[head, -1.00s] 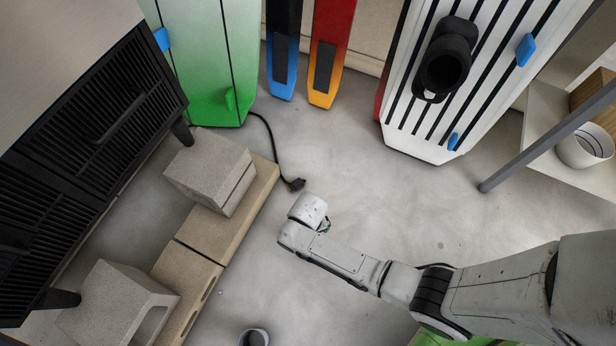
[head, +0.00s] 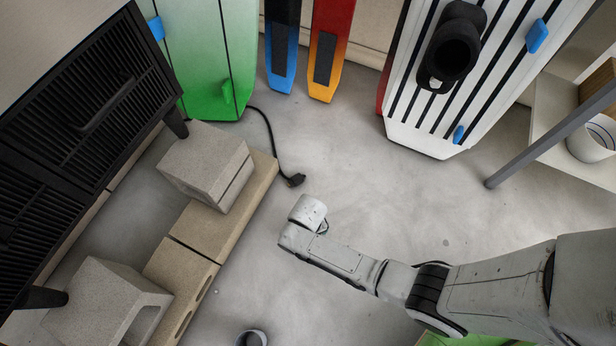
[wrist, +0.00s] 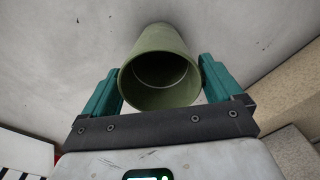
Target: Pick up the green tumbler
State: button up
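The green tumbler (wrist: 160,49) shows in the wrist view, with its round mouth facing the camera and its body running away toward the pale floor. My gripper (wrist: 160,70) has its two teal fingers spread, one on each side of the tumbler. A narrow gap shows between the tumbler's body and the fingertips, so the gripper looks open around it. In the head view my forearm reaches in from the lower right, and its end hides the fingers and the tumbler.
Concrete blocks (head: 207,165) on long slabs (head: 222,224) lie left of my arm, under a black slatted unit (head: 85,115). A black plug and cable (head: 295,180) lie ahead. A striped white board (head: 430,135) stands behind. A small grey round object (head: 252,338) is at the bottom edge.

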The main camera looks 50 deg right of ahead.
jog(key=c, duration=0.9)
jog(key=shift+r, duration=0.15)
jog(key=shift+c, duration=0.2)
